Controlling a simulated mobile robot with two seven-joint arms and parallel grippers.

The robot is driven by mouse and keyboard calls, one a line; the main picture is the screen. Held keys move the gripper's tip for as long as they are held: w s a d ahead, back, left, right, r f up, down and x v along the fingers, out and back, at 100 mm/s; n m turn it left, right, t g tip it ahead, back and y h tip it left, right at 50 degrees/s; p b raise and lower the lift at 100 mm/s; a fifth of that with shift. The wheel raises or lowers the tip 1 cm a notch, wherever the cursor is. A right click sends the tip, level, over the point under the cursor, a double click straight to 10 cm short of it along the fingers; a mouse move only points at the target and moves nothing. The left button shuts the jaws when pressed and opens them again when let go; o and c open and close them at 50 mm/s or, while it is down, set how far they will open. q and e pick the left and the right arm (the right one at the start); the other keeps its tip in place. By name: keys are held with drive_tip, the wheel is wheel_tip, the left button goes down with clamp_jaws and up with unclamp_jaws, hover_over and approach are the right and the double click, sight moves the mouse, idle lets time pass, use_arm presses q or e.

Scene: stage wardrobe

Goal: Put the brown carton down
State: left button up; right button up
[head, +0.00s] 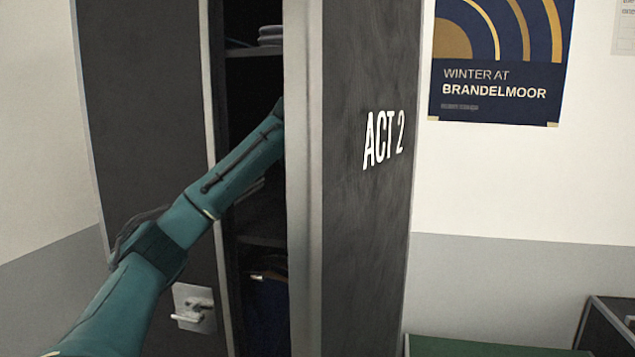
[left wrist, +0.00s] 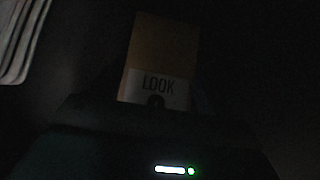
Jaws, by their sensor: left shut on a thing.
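The brown carton (left wrist: 162,45) shows in the dark left wrist view, with a white label reading LOOK on its near end. My left gripper (left wrist: 157,100) is shut on it; the fingers are mostly lost in shadow. In the head view my left arm reaches into the dark cabinet (head: 365,230) marked ACT 2. The gripper and carton are hidden there behind the cabinet's front edge. I cannot tell whether the carton touches a shelf. My right gripper is in neither view.
The cabinet door (head: 140,100) with a handle (head: 194,308) stands open at the left. A pale stack (head: 270,35) lies on an upper shelf; pale layered edges (left wrist: 20,40) show in the wrist view. Dark clothing (head: 266,315) hangs below. A green surface (head: 480,347) is at the lower right.

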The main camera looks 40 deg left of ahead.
use_arm(q)
drive_tip(key=shift+f, duration=0.45)
drive_tip(key=shift+f, duration=0.15)
drive_tip(key=o, duration=1.2)
drive_tip(key=shift+c, duration=0.2)
drive_tip(key=shift+s+d+r, duration=0.1)
drive_tip(key=shift+r, duration=0.15)
drive_tip(key=v, duration=1.1)
drive_tip(key=shift+s+r+b, duration=0.25)
drive_tip(key=shift+s+b, duration=0.1)
drive_tip(key=shift+b, duration=0.1)
drive_tip(key=shift+d, duration=0.1)
